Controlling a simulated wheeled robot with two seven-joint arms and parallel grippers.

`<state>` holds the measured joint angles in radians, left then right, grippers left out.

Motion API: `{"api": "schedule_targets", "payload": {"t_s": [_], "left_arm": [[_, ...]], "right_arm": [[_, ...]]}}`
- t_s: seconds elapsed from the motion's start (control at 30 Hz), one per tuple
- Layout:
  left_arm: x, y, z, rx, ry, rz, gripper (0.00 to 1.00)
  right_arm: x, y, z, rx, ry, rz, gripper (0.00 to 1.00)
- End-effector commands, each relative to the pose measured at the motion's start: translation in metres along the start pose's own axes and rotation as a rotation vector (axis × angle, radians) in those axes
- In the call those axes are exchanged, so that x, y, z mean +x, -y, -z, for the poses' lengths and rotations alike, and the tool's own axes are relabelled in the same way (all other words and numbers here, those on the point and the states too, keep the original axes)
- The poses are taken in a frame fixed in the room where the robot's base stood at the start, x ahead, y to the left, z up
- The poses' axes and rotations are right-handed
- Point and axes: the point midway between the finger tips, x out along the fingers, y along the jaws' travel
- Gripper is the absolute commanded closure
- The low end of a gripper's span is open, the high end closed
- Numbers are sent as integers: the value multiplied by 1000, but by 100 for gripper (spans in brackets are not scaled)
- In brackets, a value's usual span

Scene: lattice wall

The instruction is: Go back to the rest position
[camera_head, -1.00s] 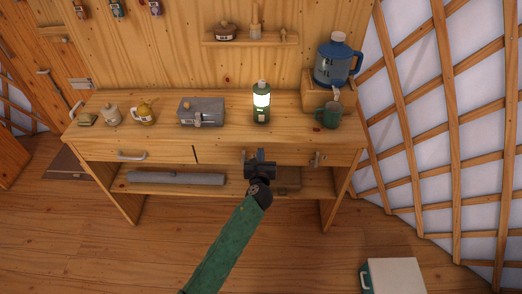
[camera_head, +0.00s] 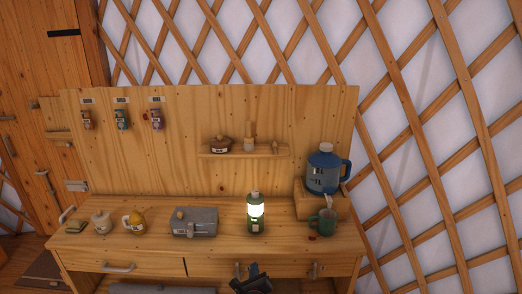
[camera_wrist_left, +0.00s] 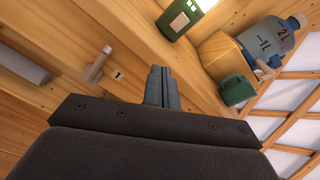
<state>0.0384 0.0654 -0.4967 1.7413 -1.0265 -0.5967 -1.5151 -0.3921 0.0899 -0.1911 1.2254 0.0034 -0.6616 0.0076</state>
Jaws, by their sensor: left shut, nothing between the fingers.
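My left gripper (camera_head: 250,280) is dark and sits at the bottom edge of the head view, in front of the desk's drawer fronts. In the left wrist view its two grey fingers (camera_wrist_left: 162,78) are together with nothing between them. Most of my left arm is out of the head view. My right gripper is in neither view.
A small shelf (camera_head: 243,153) is above. Lattice wall (camera_head: 430,140) rises behind.

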Motion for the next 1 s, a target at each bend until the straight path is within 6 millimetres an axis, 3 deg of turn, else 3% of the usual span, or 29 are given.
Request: {"api": "schedule_targets", "payload": {"t_s": [0.27,0.47,0.57,0.67,0.8,1.0], "left_arm": [[4,-27,37,-638,-100,-115,100],[9,-68,73,-1128,-145,-287,100],[5,-99,100,-1379,-148,-416,100],[-10,-140,138,-1634,-130,-585,100],[-46,-200,193,-1899,-71,-827,100],[-114,-277,262,-2077,24,-1117,100]], "right_arm": [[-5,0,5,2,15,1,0],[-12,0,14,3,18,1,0],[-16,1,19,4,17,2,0],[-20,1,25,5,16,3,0],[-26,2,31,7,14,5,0],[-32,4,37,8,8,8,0]]}}
